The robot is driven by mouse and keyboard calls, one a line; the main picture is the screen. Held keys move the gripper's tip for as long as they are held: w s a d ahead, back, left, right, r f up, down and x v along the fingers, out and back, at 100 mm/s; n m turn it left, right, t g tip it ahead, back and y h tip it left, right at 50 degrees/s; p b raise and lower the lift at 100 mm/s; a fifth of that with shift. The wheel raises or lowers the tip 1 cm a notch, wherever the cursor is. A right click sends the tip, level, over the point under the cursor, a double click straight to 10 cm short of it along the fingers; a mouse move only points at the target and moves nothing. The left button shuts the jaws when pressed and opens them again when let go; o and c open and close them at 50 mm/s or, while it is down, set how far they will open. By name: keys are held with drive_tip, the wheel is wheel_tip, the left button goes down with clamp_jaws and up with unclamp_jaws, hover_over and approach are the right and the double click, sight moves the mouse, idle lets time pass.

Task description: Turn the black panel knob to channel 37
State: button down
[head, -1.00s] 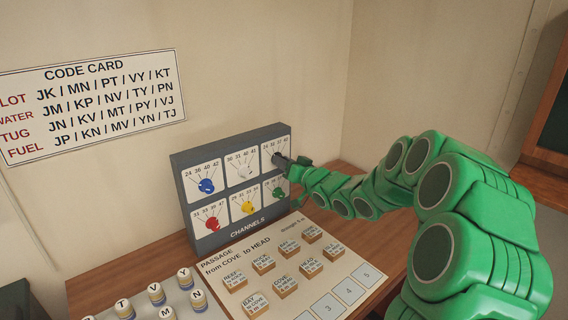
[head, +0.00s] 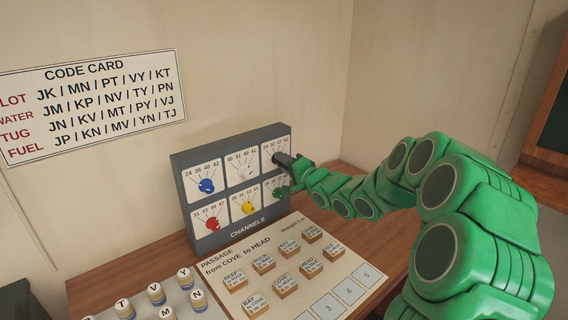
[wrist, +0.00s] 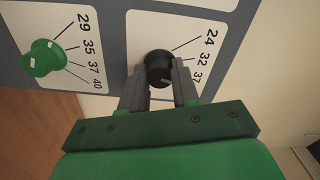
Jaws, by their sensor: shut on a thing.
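The black knob (wrist: 159,66) is on the upper right white plate of the grey channel panel (head: 237,229). In the wrist view, my gripper (wrist: 160,78) is shut on it, one grey finger on each side. A small pale mark shows on the lower right of the knob. The labels 24, 32 and 37 (wrist: 197,76) are seen beside it, with lines towards the knob. I cannot tell exactly which label the mark points to. In the head view, my gripper (head: 287,162) covers most of the knob.
A green knob (wrist: 42,58) sits close to the black one. Blue (head: 206,186), white, red (head: 212,224) and yellow (head: 249,208) knobs are on the same panel. The passage board (head: 300,262) with several blocks and a tray of lettered pieces lie in front.

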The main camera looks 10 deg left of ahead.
drive_tip(key=shift+d+m, duration=0.1)
drive_tip(key=shift+m, duration=0.5)
drive_tip(key=c, duration=0.8)
unclamp_jaws()
drive_tip(key=shift+v, duration=3.9)
